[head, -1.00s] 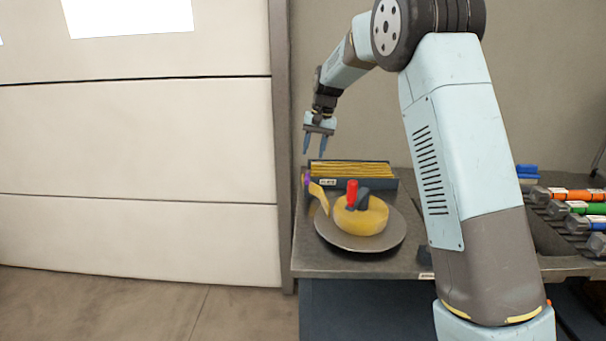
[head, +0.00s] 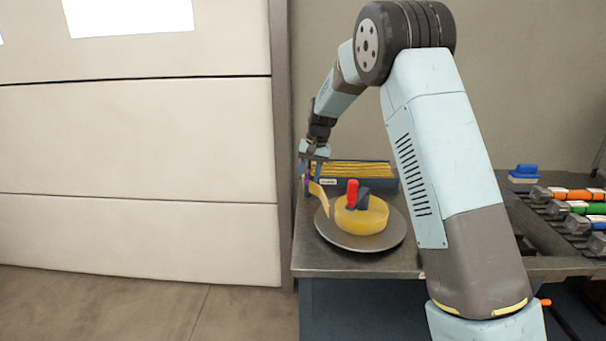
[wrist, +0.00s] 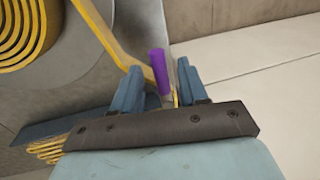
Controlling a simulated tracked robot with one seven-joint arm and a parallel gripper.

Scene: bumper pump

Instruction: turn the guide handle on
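The guide handle is a small purple grip. In the wrist view the purple handle (wrist: 160,72) stands between the two blue fingers of my gripper (wrist: 160,68), with a gap visible on each side, so the gripper is open. A yellow guide strip (wrist: 108,35) runs from beside the handle toward the coil. In the head view my gripper (head: 312,170) is low at the table's left edge, largely covering the purple handle. The yellow guide strip (head: 321,200) curves from there toward the yellow coil (head: 362,217).
The coil sits on a round grey plate (head: 335,239) and carries a red lever (head: 352,191). A dark box of yellow strips (head: 358,170) stands behind. A rack of coloured cylinders (head: 575,209) and a blue block (head: 525,172) are at right. A white wall door is left.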

